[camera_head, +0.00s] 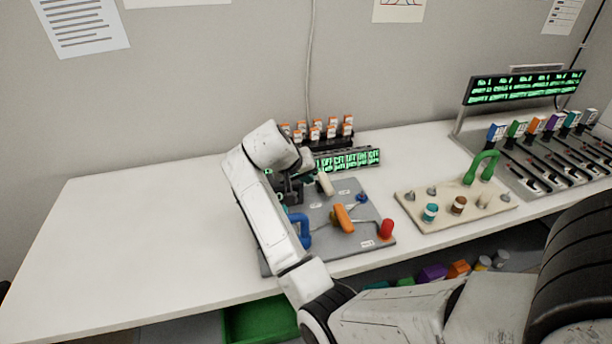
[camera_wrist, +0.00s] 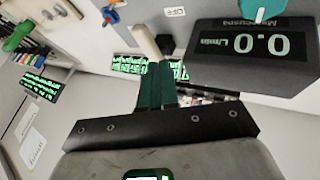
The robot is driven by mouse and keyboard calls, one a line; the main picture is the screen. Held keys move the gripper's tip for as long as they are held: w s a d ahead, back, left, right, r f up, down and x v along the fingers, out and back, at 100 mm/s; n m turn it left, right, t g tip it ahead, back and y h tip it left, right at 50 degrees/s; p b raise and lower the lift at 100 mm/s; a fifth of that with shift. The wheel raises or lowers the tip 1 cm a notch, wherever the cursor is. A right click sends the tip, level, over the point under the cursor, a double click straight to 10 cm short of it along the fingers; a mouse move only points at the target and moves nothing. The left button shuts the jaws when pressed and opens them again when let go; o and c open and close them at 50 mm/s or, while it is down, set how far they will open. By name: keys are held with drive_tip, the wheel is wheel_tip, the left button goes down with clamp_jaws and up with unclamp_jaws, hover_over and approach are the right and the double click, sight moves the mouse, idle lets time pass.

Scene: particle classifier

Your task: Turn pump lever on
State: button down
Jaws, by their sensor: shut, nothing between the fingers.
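A grey panel (camera_head: 318,222) on the white table carries several levers and knobs. A cream lever handle (camera_head: 326,184) sticks up near its back edge, just right of my gripper (camera_head: 297,184). My gripper's teal fingers (camera_wrist: 157,68) are together and empty, pointing toward the handle. I cannot tell whether they touch it. My arm hides part of the panel's left side in the head view.
A black flow meter (camera_wrist: 254,45) reads 0.0 L/min, close to the right of the fingers. The panel also holds an orange lever (camera_head: 343,218), a blue pipe (camera_head: 301,231) and a red knob (camera_head: 386,229). A beige board (camera_head: 456,209) lies right. The table's left is clear.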

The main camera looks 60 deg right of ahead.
sight(326, 186)
drive_tip(key=x, duration=0.7)
drive_tip(key=shift+d+f, duration=0.1)
